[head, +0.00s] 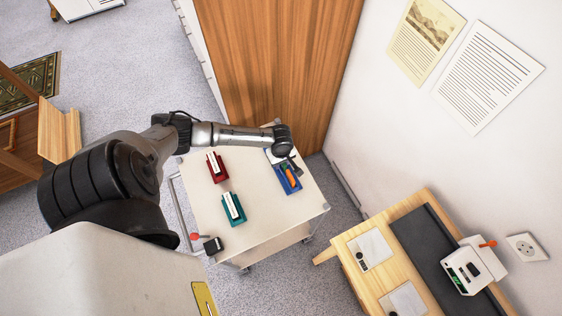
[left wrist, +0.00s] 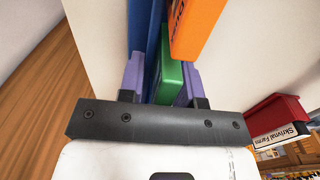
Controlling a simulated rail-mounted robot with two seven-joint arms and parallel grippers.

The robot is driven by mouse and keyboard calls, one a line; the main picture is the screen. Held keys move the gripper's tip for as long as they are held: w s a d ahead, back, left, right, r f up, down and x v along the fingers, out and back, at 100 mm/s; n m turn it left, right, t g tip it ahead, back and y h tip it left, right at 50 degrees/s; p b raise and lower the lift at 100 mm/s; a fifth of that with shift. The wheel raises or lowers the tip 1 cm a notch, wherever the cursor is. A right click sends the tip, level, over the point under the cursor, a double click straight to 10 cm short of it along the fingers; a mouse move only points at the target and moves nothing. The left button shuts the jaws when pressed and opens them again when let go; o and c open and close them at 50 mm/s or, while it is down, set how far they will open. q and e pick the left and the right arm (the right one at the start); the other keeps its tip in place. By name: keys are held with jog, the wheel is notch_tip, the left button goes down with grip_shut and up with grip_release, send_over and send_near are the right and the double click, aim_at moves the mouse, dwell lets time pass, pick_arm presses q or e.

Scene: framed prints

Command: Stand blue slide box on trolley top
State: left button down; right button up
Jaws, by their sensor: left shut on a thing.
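The blue slide box (head: 281,184) is at the right part of the cream trolley top (head: 270,222) in the head view, with an orange piece showing in it. My left gripper (head: 294,163) reaches it from above at its far end. The orange piece (left wrist: 193,28) stands nearby. Whether the box touches the trolley top is hard to tell. My right gripper is out of view.
A red box (head: 216,168) and a teal box (head: 233,209) stand on the trolley's left part. A small black item (head: 212,245) lies at its near-left corner. The near-right part is clear. A wooden table (head: 350,245) stands at right; a wooden panel (head: 275,60) is behind.

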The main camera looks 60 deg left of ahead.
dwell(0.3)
pick_arm(q)
jog(key=c, duration=1.3)
grip_release()
jog(key=shift+f, duration=0.2)
jog(key=o, duration=0.5)
jog(key=shift+r, duration=0.1)
